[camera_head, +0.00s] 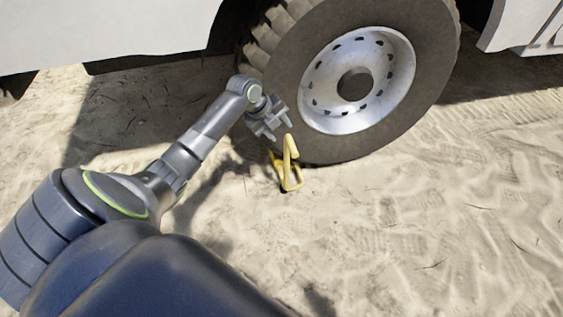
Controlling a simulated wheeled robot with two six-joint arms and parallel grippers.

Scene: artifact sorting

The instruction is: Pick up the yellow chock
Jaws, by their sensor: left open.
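The yellow chock (291,172) stands on the sand against the lower left of the truck's wheel (358,80). It has an open frame shape with an upright, bent handle-like part. My left gripper (277,124) is open and empty, just above and slightly left of the chock's top. It appears apart from the chock, though the exact gap is hard to judge. My right gripper is not in view.
The large wheel stands close behind my left gripper. The white truck body (100,32) spans the top of the view. The sandy ground (430,240) to the right and front is clear, with tyre tracks.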

